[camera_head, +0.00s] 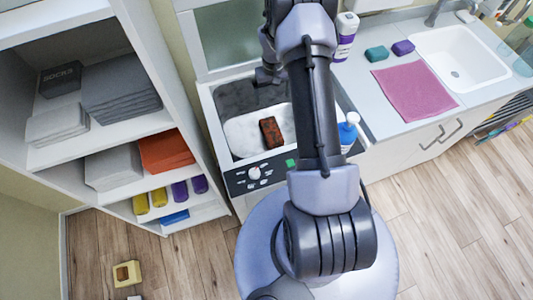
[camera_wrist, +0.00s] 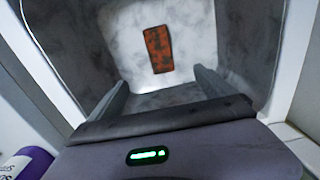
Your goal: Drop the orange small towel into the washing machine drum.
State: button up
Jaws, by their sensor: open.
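The washing machine (camera_head: 240,180) is open at the top. Its grey mottled drum (camera_head: 243,132) shows in the head view and fills the upper part of the wrist view (camera_wrist: 95,45). The orange small towel (camera_head: 271,132), a rusty orange-brown folded rectangle with dark blotches, lies inside the drum. It also shows in the wrist view (camera_wrist: 158,49), apart from my fingers. My gripper (camera_wrist: 160,77) is open and empty, pointing down into the drum opening above the towel. In the head view my arm hides part of the drum's right side.
A shelf unit (camera_head: 190,100) on the left holds grey towels and an orange stack (camera_head: 165,150). A white-purple bottle (camera_head: 345,36) and a blue-topped bottle (camera_head: 348,132) stand near my arm. A pink cloth (camera_head: 414,92) lies beside the sink (camera_head: 455,60). A yellowish block (camera_head: 127,273) is on the floor.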

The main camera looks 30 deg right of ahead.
notch_tip(320, 180, up, 17)
jog(key=p, duration=0.3)
jog(key=shift+p, duration=0.3)
